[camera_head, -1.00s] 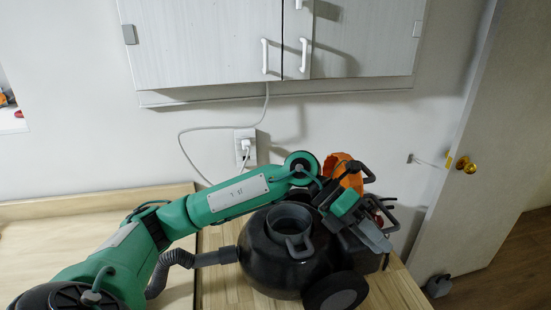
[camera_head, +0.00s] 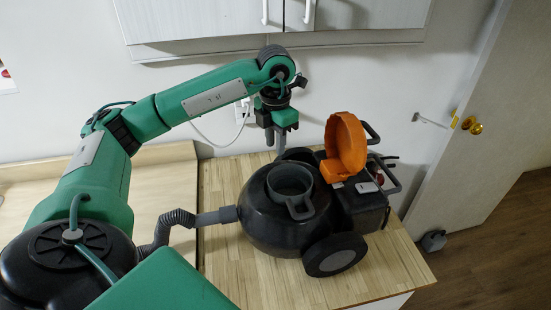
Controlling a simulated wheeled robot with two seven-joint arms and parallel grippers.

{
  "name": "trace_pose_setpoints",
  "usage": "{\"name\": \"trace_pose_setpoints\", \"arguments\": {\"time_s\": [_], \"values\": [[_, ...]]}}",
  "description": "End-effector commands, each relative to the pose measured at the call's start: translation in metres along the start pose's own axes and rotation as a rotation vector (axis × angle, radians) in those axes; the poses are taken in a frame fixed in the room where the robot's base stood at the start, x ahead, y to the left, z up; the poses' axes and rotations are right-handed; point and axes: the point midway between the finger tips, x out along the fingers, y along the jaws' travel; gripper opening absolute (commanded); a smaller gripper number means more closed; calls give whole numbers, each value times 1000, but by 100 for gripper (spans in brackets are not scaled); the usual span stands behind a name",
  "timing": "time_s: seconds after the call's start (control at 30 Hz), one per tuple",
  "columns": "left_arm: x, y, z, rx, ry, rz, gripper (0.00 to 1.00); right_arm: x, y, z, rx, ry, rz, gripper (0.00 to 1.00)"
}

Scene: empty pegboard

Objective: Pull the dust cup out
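The black vacuum cleaner (camera_head: 262,228) stands on the wooden counter. The dust cup (camera_head: 299,206), a grey round cup with a handle, sits in the opening on top of its body. The orange lid (camera_head: 345,146) stands raised behind and to the right of the cup. My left gripper (camera_head: 275,143) points down above and behind the cup, apart from it, left of the lid. Its fingers look close together and seem empty, but the gap is unclear. My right gripper is not in view.
A grey hose (camera_head: 165,232) joins the vacuum's left side. White cabinets (camera_head: 200,18) hang above my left arm. A wall socket with a cable (camera_head: 243,112) is behind the gripper. The counter (camera_head: 262,288) is clear in front; a door (camera_head: 462,130) stands at right.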

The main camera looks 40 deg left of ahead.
Motion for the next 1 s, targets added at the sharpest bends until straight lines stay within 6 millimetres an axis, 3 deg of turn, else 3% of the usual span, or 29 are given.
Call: {"name": "trace_pose_setpoints", "arguments": {"time_s": [0.4, 0.6, 0.87, 0.9, 1.0], "values": [[71, 0, 0, 1, 1, -2, 28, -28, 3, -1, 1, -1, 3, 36], [86, -1, 0, 1, 0, -1, 28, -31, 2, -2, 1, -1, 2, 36], [88, -1, 0, 1, -1, -1, 28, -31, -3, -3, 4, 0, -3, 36], [87, -1, 0, 1, -1, -1, 26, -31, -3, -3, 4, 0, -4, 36], [87, -1, 0, 1, -1, -1, 6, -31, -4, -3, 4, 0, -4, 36]]}}
